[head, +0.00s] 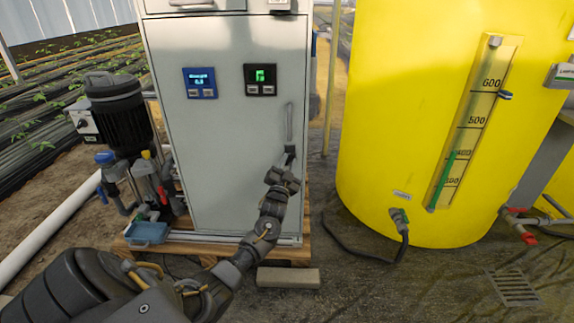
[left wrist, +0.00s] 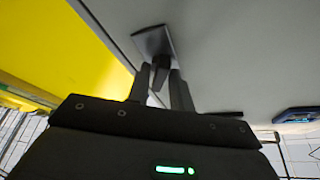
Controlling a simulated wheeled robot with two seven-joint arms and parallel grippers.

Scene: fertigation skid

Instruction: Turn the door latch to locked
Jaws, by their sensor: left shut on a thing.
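The grey cabinet door (head: 225,150) stands upright and looks closed in the head view. A vertical bar handle (head: 289,122) is on its right side. My left gripper (head: 290,158) is at the door just below this handle. In the left wrist view the door latch (left wrist: 153,40) shows as a dark square plate on the door with a grip standing out from it. My left gripper (left wrist: 161,88) is shut on that grip, one finger on each side. The fingers and arm hide most of the latch in the head view. My right gripper is not in view.
Two small displays (head: 201,82) (head: 260,79) are on the door's upper half. A yellow tank (head: 400,100) stands to the right, with a black hose on the floor. A wooden pallet lies under the cabinet.

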